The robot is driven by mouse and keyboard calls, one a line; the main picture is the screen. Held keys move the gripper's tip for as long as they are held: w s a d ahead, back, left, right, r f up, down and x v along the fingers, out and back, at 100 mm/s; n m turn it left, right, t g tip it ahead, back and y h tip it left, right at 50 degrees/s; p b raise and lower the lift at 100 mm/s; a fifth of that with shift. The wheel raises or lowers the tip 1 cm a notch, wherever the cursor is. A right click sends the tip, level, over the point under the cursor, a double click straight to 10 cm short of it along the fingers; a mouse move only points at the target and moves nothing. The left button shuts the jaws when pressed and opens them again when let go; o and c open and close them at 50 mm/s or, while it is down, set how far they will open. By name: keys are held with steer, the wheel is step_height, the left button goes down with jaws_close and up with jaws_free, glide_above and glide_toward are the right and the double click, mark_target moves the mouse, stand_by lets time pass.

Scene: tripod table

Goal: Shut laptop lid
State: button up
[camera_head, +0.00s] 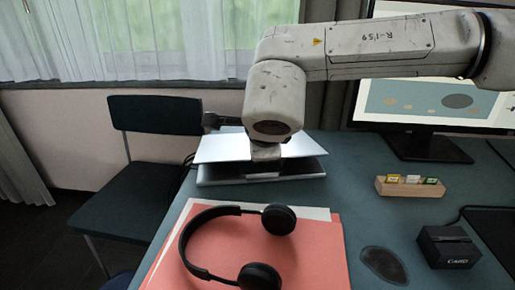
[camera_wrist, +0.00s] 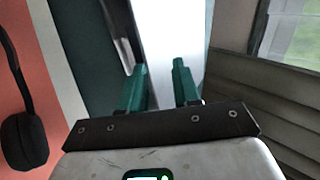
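The silver laptop stands at the back left of the table. Its lid (camera_head: 222,149) is tilted low over the base (camera_head: 215,178), with a dark gap between them. In the wrist view the pale lid (camera_wrist: 172,25) lies beyond and between the fingertips. My gripper (camera_wrist: 158,66) has two green fingers standing apart, with nothing held between them. In the head view my arm's end hangs over the middle of the lid and hides part of it. The fingertips are hidden there, and I cannot tell whether they touch the lid.
Black headphones (camera_head: 185,240) lie on red folders (camera_head: 315,255) in front of the laptop. A monitor (camera_head: 430,145), a wooden card holder (camera_head: 410,187), a black card box (camera_head: 447,247) and a dark mouse-like object (camera_head: 384,265) are to the right. A dark chair (camera_head: 150,116) stands left.

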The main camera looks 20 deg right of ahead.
steer(key=v, duration=0.5)
steer(key=shift+s+a+p, duration=0.1)
steer(key=shift+p, duration=0.2)
